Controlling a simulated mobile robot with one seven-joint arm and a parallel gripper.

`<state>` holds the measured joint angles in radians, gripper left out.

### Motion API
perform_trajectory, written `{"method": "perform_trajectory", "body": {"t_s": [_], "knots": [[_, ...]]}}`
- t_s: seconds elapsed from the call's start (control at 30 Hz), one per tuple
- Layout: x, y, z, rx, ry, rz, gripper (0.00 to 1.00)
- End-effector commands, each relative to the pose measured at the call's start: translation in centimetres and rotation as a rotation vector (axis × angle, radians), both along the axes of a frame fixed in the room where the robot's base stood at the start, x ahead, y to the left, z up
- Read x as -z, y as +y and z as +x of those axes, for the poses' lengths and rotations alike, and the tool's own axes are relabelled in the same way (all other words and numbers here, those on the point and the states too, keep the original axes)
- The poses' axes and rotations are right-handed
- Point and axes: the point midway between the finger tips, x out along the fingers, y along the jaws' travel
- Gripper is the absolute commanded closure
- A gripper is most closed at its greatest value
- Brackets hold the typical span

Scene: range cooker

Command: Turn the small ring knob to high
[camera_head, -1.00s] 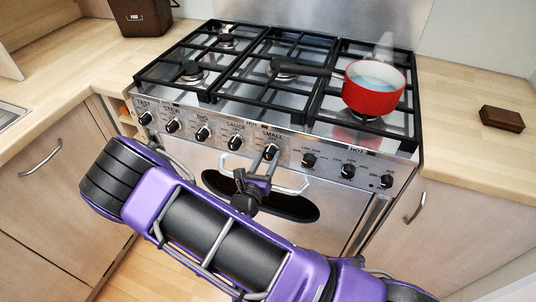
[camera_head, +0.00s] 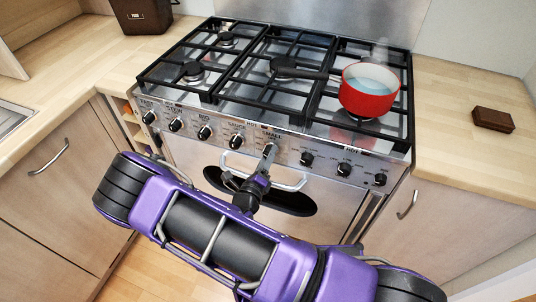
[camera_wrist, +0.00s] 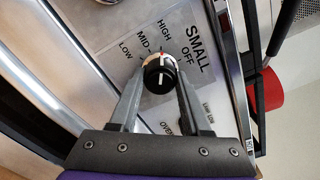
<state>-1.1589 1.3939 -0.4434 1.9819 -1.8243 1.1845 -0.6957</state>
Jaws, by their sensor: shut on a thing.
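The small ring knob (camera_wrist: 160,76) is round and black with a pale collar, a white line on its face and a red mark on the collar's upper edge. The printed plate (camera_wrist: 165,45) around it reads SMALL, OFF, HIGH, MID and LOW; HIGH lies above the knob in the wrist view and OFF to its upper right. My gripper (camera_wrist: 161,82) has one finger on each side of the knob and is shut on it. In the head view my gripper (camera_head: 267,160) reaches the panel at the SMALL label and hides most of the knob.
Other black knobs line the front panel, with the sauce knob (camera_head: 236,141) to the left and another knob (camera_head: 306,158) to the right. An oven handle (camera_head: 289,184) runs just below my gripper. A red pan (camera_head: 368,98) sits on the right burner.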

Motion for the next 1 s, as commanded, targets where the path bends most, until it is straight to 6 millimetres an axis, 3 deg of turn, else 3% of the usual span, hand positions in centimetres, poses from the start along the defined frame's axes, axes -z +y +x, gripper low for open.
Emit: {"method": "perform_trajectory", "body": {"t_s": [0.63,0.67,0.7,0.83,1.0], "knots": [[0.10,0.01,-0.08,0.000,0.021,-0.051,1.00],[0.10,0.01,-0.08,0.000,0.021,-0.051,0.51],[0.10,0.01,-0.08,0.000,0.021,-0.051,0.44],[0.07,0.01,-0.06,-0.001,0.019,-0.050,0.22],[0.03,0.00,-0.03,-0.001,0.019,-0.050,0.22]]}}
